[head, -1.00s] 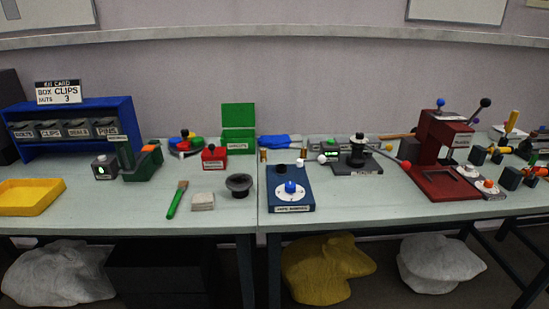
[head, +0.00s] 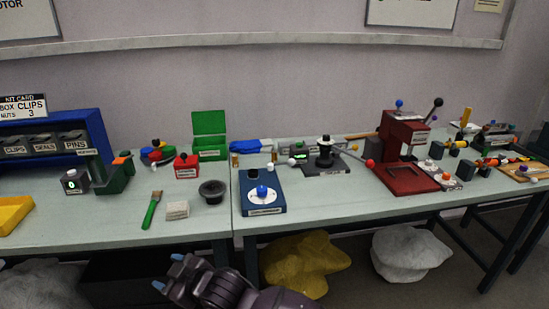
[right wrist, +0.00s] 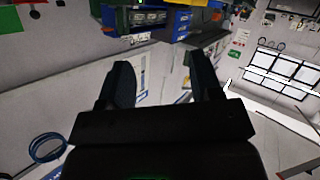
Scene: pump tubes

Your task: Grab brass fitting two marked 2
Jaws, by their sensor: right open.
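Two small brass-coloured fittings stand near the back of the bench, a left one (head: 235,160) and a right one (head: 269,158), in front of a blue item. They are too small to read any number 2 on them. My right gripper (head: 168,271) is at the bottom of the head view, in front of the bench's front edge and well away from the fittings. It is open and empty. In the right wrist view its two fingers (right wrist: 160,80) are spread, with a tilted view of the room beyond. My left gripper is not in view.
A blue device with a round dial (head: 263,207) stands in front of the brass fittings. A dark funnel-like cup (head: 212,190), a green-handled brush (head: 152,210) and a red press (head: 404,160) are also on the bench (head: 340,210). Yellow (head: 300,264) and white sacks lie below.

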